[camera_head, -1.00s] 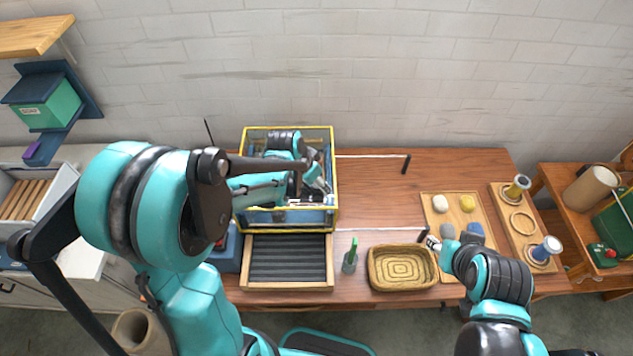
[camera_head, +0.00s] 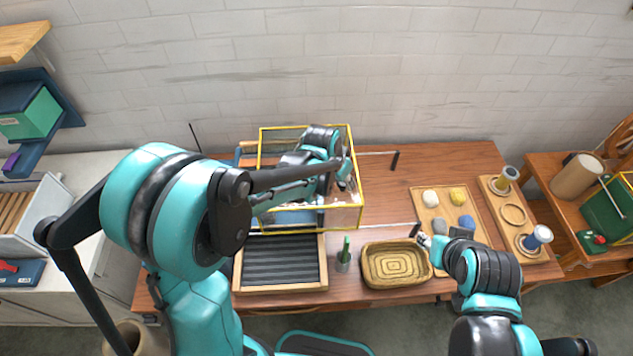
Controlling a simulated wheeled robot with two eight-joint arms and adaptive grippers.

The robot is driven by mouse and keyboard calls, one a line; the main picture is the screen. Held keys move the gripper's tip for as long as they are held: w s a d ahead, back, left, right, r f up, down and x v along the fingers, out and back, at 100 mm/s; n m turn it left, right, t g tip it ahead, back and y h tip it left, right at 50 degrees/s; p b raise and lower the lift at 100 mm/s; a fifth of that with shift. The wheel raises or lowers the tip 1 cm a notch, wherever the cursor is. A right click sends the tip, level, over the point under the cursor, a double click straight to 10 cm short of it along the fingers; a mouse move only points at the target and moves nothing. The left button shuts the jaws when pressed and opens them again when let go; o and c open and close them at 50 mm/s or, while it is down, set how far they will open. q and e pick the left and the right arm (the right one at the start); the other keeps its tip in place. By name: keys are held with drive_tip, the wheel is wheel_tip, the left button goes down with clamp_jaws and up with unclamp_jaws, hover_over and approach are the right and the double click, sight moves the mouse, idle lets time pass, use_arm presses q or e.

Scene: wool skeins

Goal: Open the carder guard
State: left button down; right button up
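The carder guard (camera_head: 295,128) is a clear box with a yellow frame, standing over the blue carder (camera_head: 246,154) at the back of the table. The carder's left end shows outside the frame. Two pale rails (camera_head: 382,223) run right from the guard to black end posts. My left gripper (camera_head: 346,182) is at the guard's right side, seen through or against its clear panels. Its fingers are small and partly hidden, so I cannot tell their state or contact. My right gripper (camera_head: 425,241) is low beside the front rail's end post, apart from the guard; its fingers are unclear.
A dark ridged tray (camera_head: 325,276), a green-handled tool in a cup (camera_head: 343,262) and a woven basket (camera_head: 395,286) line the front. A board (camera_head: 420,202) with wool balls stands right. Between the rails, right of the guard, the table is clear.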

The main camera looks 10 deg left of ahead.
use_arm(q)
drive_tip(key=w+d, duration=0.2)
drive_tip(key=d, duration=0.7)
drive_tip(key=w+d+b, duration=0.1)
drive_tip(key=w+d, duration=0.2)
drive_tip(key=d, duration=0.6)
drive_tip(key=shift+d, duration=0.2)
drive_tip(key=shift+w, duration=0.1)
drive_tip(key=c, duration=1.1)
unclamp_jaws()
drive_tip(key=shift+o, duration=0.2)
drive_tip(key=shift+r, duration=0.1)
drive_tip(key=v, duration=1.1)
drive_tip(key=shift+s+r, duration=0.2)
drive_tip(key=shift+r, duration=0.15)
drive_tip(key=shift+a, duration=0.1)
